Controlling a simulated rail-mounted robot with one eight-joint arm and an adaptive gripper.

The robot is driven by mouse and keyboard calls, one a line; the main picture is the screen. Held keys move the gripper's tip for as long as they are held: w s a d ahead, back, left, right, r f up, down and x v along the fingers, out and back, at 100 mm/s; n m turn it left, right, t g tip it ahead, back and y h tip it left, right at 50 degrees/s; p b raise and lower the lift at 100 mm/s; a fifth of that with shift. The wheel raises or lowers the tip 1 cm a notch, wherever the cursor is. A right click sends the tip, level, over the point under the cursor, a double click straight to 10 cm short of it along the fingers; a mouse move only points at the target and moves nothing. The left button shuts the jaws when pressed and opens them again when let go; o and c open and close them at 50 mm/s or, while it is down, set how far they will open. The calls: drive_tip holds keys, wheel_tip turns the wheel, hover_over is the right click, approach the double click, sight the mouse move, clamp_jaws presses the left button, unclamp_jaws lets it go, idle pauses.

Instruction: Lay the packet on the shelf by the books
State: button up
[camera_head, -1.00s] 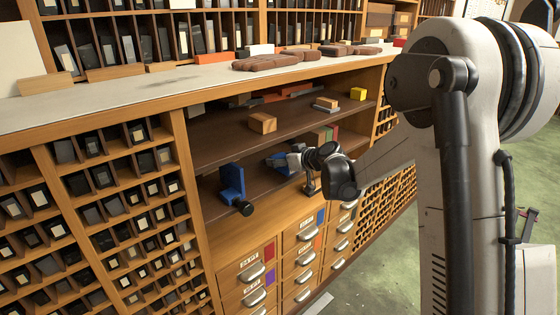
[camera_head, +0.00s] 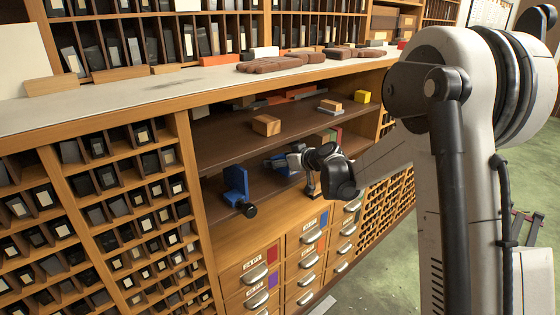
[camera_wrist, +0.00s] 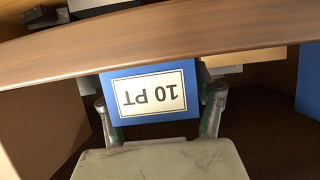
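The packet is blue with a white label reading "10 PT", upside down in the wrist view (camera_wrist: 150,92). In the head view a blue patch of it (camera_head: 274,163) shows at the tip of my gripper (camera_head: 284,161), inside the lower shelf bay. In the wrist view my gripper's fingers (camera_wrist: 160,108) stand at both side edges of the packet and appear shut on it. The books, green and red (camera_head: 337,133), stand deeper along the lower shelf (camera_head: 262,188), to the right of my gripper and partly hidden by the upper shelf.
The upper shelf (camera_head: 225,140) lies above, holding a wooden block (camera_head: 266,125) and a yellow block (camera_head: 362,97). Labelled drawers (camera_head: 258,275) are below. Bare shelf shows around the bookend.

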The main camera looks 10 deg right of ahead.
drive_tip(key=v, duration=1.2)
idle(0.3)
drive_tip(key=s+a+r+m+g+h+p, duration=0.15)
drive_tip(key=s+r, duration=0.35)
drive_tip(key=s, duration=0.5)
drive_tip(key=s+d+m+g+h+p, duration=0.1)
drive_tip(key=s+m+h+p, duration=0.1)
drive_tip(key=s, duration=1.2)
drive_tip(key=s+d+r+m+g+h+p, duration=0.1)
drive_tip(key=s+d+m+h+p, duration=0.1)
drive_tip(key=s, duration=1.3)
drive_tip(key=shift+r+m+g+h+p, duration=0.35)
drive_tip(key=shift+m+h+p, duration=0.2)
drive_tip(key=shift+h+p, duration=0.35)
drive_tip(key=shift+s+d, duration=0.1)
drive_tip(key=shift+c, duration=0.5)
